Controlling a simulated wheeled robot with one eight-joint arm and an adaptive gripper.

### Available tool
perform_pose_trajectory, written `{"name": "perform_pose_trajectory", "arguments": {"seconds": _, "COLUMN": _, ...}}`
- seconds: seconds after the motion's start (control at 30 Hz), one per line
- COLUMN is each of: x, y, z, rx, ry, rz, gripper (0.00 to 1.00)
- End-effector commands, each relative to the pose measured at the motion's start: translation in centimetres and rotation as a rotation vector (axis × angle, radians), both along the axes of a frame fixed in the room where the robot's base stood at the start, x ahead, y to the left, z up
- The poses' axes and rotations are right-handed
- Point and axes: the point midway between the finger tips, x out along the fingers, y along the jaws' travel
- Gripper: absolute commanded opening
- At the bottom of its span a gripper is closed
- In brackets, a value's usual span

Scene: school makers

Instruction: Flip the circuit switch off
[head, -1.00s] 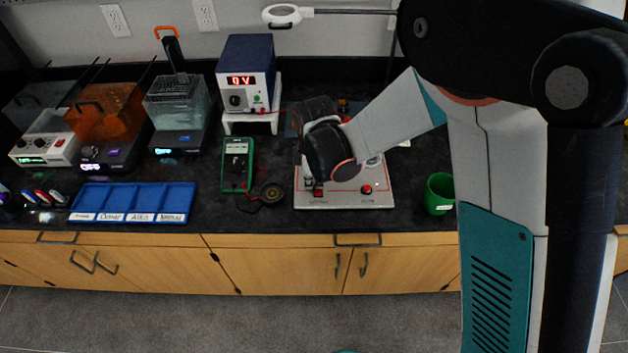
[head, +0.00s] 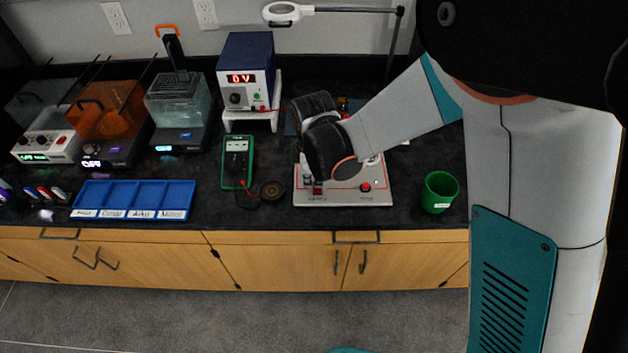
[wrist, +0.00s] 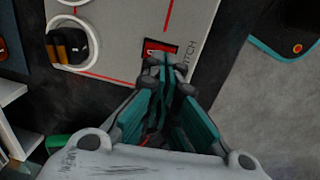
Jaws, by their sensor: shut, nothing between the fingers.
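The circuit board (head: 345,199) is a pale panel with red lines on the black bench. The switch (wrist: 160,46) is a small red rocker in a dark frame, with "SWITCH" printed beside it in the wrist view. My gripper (wrist: 158,74) is shut and empty, its teal fingers together with the tips right at the switch's near edge. I cannot tell whether the tips touch it, and the fingers cover part of it. In the head view my wrist hangs over the board and hides the fingertips.
A green multimeter (head: 236,163) and a blue tray (head: 133,186) lie left of the board. A green cup (head: 440,192) stands to its right. A power supply (head: 247,70) reading 0 V stands behind, left. A magnifier (head: 285,13) reaches over the back.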

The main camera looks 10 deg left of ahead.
Motion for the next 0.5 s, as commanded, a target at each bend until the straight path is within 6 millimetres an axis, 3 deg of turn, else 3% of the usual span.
{"name": "perform_pose_trajectory", "arguments": {"seconds": 0.03, "x": 0.0, "y": 0.1, "z": 1.6, "rx": 0.0, "ry": 0.0, "rz": 0.0, "gripper": 0.0}}
{"name": "perform_pose_trajectory", "arguments": {"seconds": 0.3, "x": -0.7, "y": 0.1, "z": 7.3, "rx": 0.0, "ry": 0.001, "rz": -0.002, "gripper": 0.0}}
{"name": "perform_pose_trajectory", "arguments": {"seconds": 0.5, "x": -1.1, "y": 0.0, "z": 10.4, "rx": 0.0, "ry": 0.001, "rz": -0.002, "gripper": 0.0}}
